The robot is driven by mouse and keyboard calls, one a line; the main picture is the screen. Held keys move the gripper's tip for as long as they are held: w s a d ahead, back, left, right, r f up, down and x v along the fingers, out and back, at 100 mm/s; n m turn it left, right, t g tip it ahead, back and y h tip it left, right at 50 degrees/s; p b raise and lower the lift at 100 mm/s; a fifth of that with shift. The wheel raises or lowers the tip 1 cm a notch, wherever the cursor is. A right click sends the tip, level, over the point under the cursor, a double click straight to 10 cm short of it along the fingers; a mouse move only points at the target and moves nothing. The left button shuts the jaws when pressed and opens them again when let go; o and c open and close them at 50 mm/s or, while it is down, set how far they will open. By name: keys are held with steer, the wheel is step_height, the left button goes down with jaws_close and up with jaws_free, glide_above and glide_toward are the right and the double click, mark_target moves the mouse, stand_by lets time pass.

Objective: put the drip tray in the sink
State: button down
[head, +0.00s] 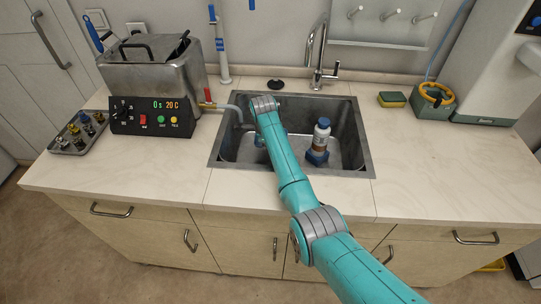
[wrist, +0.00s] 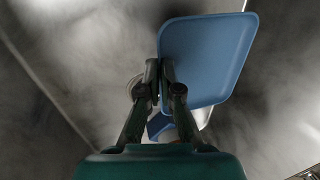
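The drip tray (wrist: 207,55) is a flat blue tray with rounded corners, large in the wrist view. My gripper (wrist: 160,70) has its two fingertips close together at the tray's left edge and looks shut on it. The tray is tilted, with grey sink metal behind it. In the head view the arm reaches over the sink (head: 216,155) and hides most of the gripper; a small blue part (head: 259,141) shows beside the arm, inside the basin. Whether the tray touches the sink floor cannot be told.
A bottle with a blue cap (head: 321,133) stands in the sink, with blue at its base. The faucet (head: 318,55) is behind. A heated bath (head: 152,85) stands left, with a hose to the sink. A sponge (head: 391,99) lies right. The front-right counter (head: 440,165) is clear.

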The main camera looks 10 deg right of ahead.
steer(key=shift+f, duration=3.05)
steer(key=shift+f, duration=0.1)
steer(key=c, duration=1.3)
jaws_free()
steer(key=shift+r, duration=0.2)
steer(key=v, duration=1.2)
